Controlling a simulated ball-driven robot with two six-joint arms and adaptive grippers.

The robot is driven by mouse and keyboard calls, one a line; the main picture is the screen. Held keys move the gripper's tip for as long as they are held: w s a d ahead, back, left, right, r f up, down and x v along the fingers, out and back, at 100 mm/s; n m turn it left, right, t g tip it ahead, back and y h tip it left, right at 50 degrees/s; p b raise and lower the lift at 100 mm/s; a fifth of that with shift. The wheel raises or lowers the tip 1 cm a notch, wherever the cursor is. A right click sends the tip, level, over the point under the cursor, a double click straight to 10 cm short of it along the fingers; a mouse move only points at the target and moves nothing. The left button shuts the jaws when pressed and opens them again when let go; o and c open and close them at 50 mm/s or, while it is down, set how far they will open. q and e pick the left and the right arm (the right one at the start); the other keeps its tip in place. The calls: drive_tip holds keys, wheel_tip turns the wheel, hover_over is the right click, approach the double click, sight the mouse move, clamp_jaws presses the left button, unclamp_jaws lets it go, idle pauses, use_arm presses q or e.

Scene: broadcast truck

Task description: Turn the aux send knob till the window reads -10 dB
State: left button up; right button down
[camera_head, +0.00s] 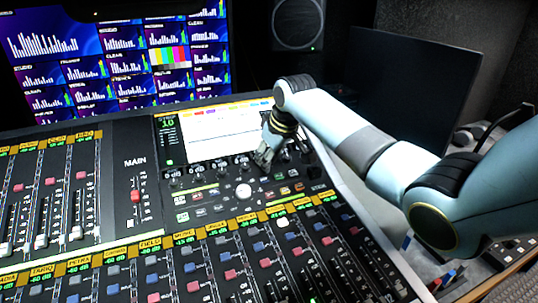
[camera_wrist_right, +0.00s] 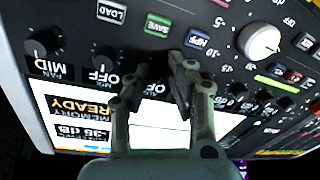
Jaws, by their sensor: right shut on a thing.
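My right gripper (camera_head: 268,152) reaches down onto the row of small black knobs below the console's screen. In the right wrist view my right gripper (camera_wrist_right: 166,82) has its fingers closed in on one knob of this row. That knob is mostly hidden between the fingertips, and its label is partly covered. My left gripper is not in view.
Neighbouring black knobs (camera_wrist_right: 103,56) sit close to the fingers. A large white knob (camera_head: 243,191) and small lit buttons lie nearby. Rows of faders (camera_head: 225,274) fill the front. The console screen (camera_head: 215,130) stands behind, with a dark monitor (camera_head: 405,85) at right.

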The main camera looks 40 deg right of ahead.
drive_tip(key=m+p, duration=0.2)
drive_tip(key=p, duration=0.1)
drive_tip(key=m+p, duration=0.3)
drive_tip(key=shift+a+r, duration=0.1)
drive_tip(key=shift+r, duration=0.1)
drive_tip(key=m+p, duration=0.2)
drive_tip(key=m, duration=0.1)
drive_tip(key=shift+f+t, duration=0.1)
drive_tip(key=shift+t, duration=0.2)
drive_tip(key=shift+f+m+h+p, duration=0.1)
drive_tip(key=shift+m+h+p, duration=0.2)
drive_tip(key=shift+m+p, duration=0.8)
drive_tip(key=shift+m, duration=0.4)
drive_tip(key=c, duration=1.5)
unclamp_jaws()
